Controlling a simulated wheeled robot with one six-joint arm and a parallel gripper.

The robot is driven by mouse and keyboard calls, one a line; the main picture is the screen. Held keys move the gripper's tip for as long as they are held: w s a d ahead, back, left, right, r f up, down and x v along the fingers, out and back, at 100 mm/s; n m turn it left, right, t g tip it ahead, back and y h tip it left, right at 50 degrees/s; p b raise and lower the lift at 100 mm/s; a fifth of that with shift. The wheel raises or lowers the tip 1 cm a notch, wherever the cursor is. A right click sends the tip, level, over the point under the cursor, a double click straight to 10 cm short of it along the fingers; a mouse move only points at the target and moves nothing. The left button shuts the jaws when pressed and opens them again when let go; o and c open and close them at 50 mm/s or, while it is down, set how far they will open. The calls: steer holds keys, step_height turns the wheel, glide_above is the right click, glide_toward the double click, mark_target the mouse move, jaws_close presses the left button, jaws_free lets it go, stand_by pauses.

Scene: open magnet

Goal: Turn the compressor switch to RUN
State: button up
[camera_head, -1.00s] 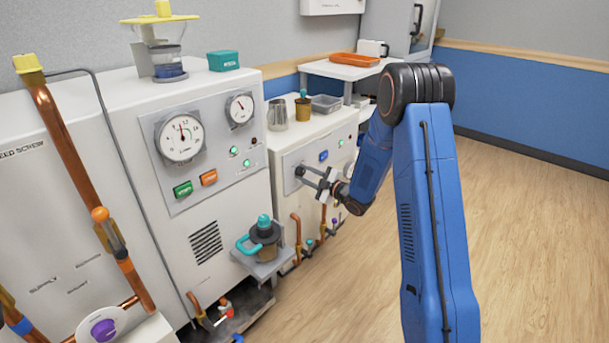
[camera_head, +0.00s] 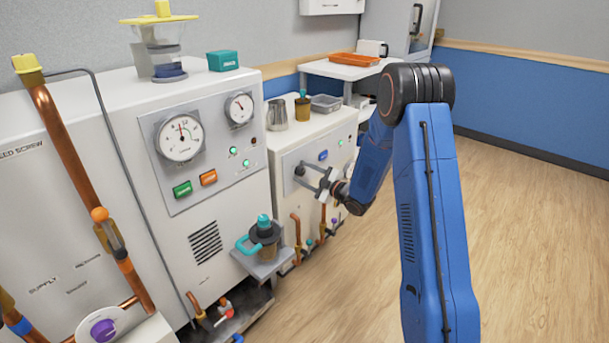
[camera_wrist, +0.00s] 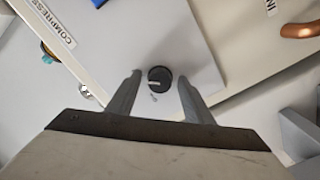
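The compressor switch (camera_wrist: 160,79) is a round black knob with a pale pointer line, on a light grey panel in the wrist view. In the head view the knob (camera_head: 299,170) shows at the left of the compressor panel, at my fingertips. My gripper (camera_wrist: 160,84) is open, with one finger on each side of the knob. A gap shows between the knob and each finger in the wrist view. A label beginning "COMPRESS" (camera_wrist: 42,20) is at the upper left. I cannot read the marks by the knob. My gripper (camera_head: 305,178) also shows in the head view.
A cabinet with two gauges (camera_head: 180,138) and green and orange buttons stands to the left. A small shelf with a dark, teal-handled vessel (camera_head: 264,235) juts out below. Copper pipes (camera_head: 296,236) run below the compressor panel. Open wooden floor (camera_head: 530,240) lies to the right.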

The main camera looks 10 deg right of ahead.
steer(key=v, duration=1.7)
steer(key=shift+s, duration=0.15)
steer(key=shift+d, duration=0.1)
steer(key=shift+r, duration=0.1)
